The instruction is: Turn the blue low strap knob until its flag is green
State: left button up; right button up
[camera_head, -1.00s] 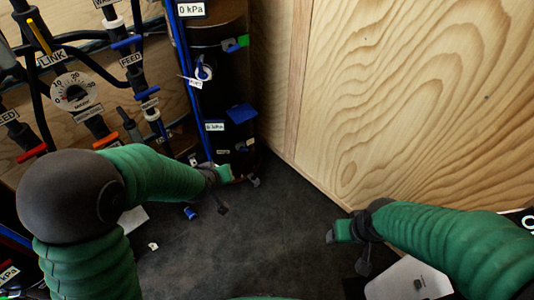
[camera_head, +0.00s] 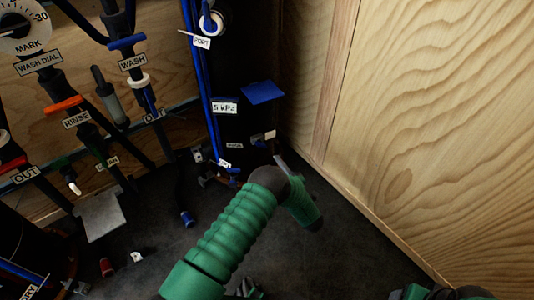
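The black upright cylinder (camera_head: 236,80) stands in the corner of the wood panels. Low on it is a small blue knob-like part (camera_head: 261,143), with a pale flag (camera_head: 270,135) beside it. It is too small to tell whether this is the low strap knob, and I see no green on the flag. My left gripper (camera_head: 302,206) is just below and right of this part, and a thin grey finger (camera_head: 280,163) reaches up toward it. Contact cannot be told, nor whether the fingers are open. My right gripper (camera_head: 415,292) is partly cut off at the bottom edge.
A 5 kPa readout (camera_head: 225,107) and a blue plate (camera_head: 263,93) are on the cylinder above the knob-like part. Labelled hoses and valves (camera_head: 110,95) fill the left. The wood wall (camera_head: 430,110) closes the right side.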

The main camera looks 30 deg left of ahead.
pick_arm(q)
jog(key=b+x, duration=0.5)
jog(key=x, duration=0.5)
grip_shut()
